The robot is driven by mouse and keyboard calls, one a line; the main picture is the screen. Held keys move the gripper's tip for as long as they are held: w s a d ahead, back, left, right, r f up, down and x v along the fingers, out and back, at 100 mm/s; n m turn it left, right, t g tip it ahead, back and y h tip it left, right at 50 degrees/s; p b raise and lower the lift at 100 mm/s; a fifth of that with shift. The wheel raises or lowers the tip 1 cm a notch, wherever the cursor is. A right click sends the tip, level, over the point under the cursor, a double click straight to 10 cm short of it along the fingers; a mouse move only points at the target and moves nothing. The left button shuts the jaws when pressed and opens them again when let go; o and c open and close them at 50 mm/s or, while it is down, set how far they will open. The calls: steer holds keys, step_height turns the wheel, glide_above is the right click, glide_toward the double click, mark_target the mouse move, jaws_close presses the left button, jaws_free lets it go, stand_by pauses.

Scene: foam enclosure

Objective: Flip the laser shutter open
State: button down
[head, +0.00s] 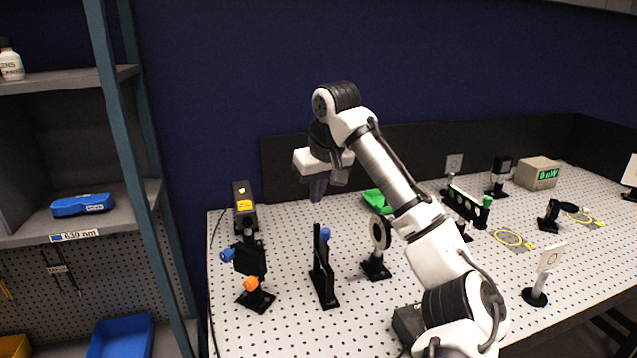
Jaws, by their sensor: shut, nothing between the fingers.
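The laser (243,207), a black box with yellow labels, stands at the left end of the perforated table. In front of it is a black post mount (249,262) with a blue and an orange knob. To its right stands a tall, narrow black upright (321,270) with a blue knob near its top, which looks like the laser shutter; whether its flag is raised or lowered is hard to tell. My gripper (317,190) points down, shut and empty, above and apart from this upright. Its fingertips are small and dark here.
A round-aperture mount (379,242) stands right of the upright. A green item (376,201) lies behind, and a green-ended rail (466,206) and a meter box (537,173) are farther right. A shelf (75,215) borders the table's left.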

mark_target(323, 230)
step_height(323, 230, down, 6)
steer(key=s+p, duration=0.1)
steer(key=p, duration=0.2)
steer(key=shift+s+d, duration=0.35)
steer(key=shift+d, duration=0.1)
steer(key=shift+s+r, duration=0.1)
steer(key=shift+s+d, duration=0.2)
steer(key=shift+s, duration=0.3)
steer(key=shift+s+d, duration=0.15)
steer(key=shift+s, duration=0.35)
